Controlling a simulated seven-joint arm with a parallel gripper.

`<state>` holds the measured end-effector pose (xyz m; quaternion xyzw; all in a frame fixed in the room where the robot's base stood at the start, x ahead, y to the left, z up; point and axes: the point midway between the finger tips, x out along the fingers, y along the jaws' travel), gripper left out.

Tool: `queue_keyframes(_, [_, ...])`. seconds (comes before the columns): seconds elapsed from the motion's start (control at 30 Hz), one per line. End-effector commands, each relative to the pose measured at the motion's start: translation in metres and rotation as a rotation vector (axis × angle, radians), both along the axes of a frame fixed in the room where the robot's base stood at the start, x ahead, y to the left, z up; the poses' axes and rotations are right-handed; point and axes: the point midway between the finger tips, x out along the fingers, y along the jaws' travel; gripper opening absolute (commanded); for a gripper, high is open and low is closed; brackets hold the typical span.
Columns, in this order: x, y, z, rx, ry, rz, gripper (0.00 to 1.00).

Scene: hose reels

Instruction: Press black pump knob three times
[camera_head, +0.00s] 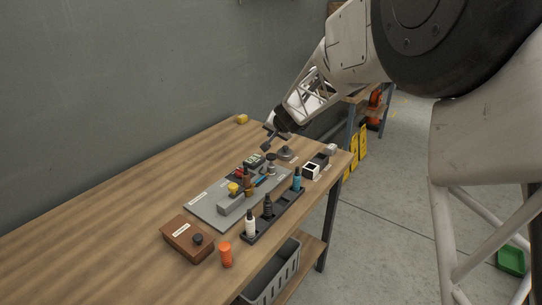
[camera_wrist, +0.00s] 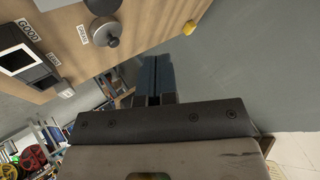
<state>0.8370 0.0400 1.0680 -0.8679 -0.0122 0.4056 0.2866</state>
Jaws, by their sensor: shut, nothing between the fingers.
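Two black knob-like parts show in the head view: a round black knob (camera_head: 197,239) on a brown wooden box at the table's near end, and a dark round top (camera_head: 271,157) at the far end of the grey board (camera_head: 207,206). I cannot tell for sure which is the pump knob. My gripper (camera_head: 266,146) is above the far end of the table, close to the dark top in the picture. In the wrist view my gripper (camera_wrist: 152,76) has its dark fingers together, with nothing between them. It appears apart from the table's things.
A round grey metal piece (camera_head: 286,153) stands right of my gripper. A dark rack (camera_head: 276,218) holds several bottles along the board's right side. An orange bottle (camera_head: 226,255) stands near the front edge. A yellow object (camera_head: 242,119) sits far back. The table's left is clear.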

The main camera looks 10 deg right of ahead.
Motion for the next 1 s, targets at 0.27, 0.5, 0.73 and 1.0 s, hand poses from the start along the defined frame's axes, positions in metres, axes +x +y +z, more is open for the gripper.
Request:
queue_keyframes(0.27, [0.001, 0.0, 0.028, -0.001, -0.002, 0.001, 0.0])
queue_keyframes(0.5, [0.0, 0.0, 0.037, -0.001, 0.0, 0.001, 0.0])
queue_keyframes(0.73, [0.0, 0.0, 0.037, -0.001, 0.0, 0.001, 0.0])
queue_keyframes(1.0, [0.0, 0.0, 0.03, 0.001, 0.0, -0.001, 0.0])
